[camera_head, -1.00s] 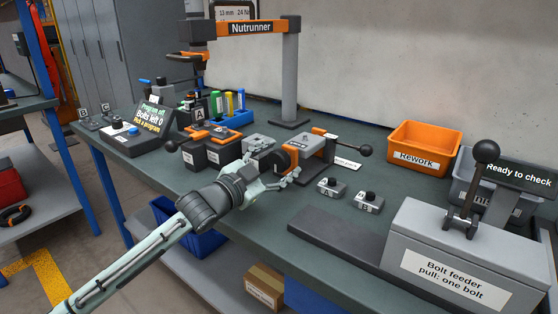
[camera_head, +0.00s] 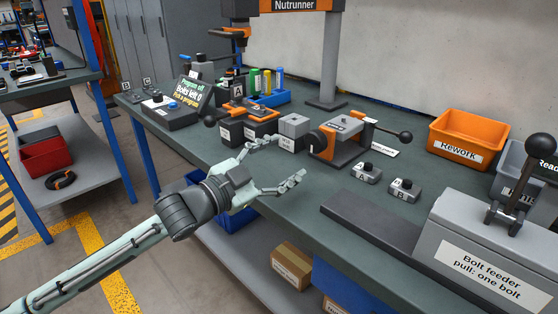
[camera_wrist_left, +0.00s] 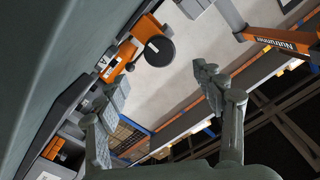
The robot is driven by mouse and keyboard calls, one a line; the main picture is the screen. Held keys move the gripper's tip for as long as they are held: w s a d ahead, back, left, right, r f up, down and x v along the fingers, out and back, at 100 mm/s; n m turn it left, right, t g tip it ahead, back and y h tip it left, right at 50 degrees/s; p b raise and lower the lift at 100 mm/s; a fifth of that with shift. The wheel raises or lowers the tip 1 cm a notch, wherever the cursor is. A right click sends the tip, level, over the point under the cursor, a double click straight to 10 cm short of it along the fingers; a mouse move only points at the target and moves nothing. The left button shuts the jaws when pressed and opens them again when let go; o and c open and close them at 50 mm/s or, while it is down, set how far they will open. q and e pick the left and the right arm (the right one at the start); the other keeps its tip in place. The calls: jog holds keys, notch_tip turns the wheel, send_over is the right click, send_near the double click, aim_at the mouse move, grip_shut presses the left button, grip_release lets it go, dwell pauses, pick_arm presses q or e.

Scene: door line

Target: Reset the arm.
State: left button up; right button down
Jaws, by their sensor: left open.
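My left arm comes in from the lower left in the head view. Its gripper (camera_head: 284,163) is open and empty, above the front edge of the workbench (camera_head: 300,215). Its two fingers are spread, one towards the grey block (camera_head: 294,125) and one nearer the bench's front edge. In the left wrist view the two fingers (camera_wrist_left: 155,115) stand wide apart with nothing between them. My right gripper is not in view.
An orange and grey clamp fixture (camera_head: 340,137) with a black knob stands just beyond the gripper. Two small button boxes (camera_head: 366,173), the Rework bin (camera_head: 467,138) and the bolt feeder (camera_head: 480,250) stand to the right. A program panel (camera_head: 190,100) stands left.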

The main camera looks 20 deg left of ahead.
aim_at(313, 143)
pick_arm(q)
jog(key=shift+s+a, duration=0.1)
jog(key=shift+s, duration=0.35)
jog(key=x, duration=1.2)
dwell(0.4)
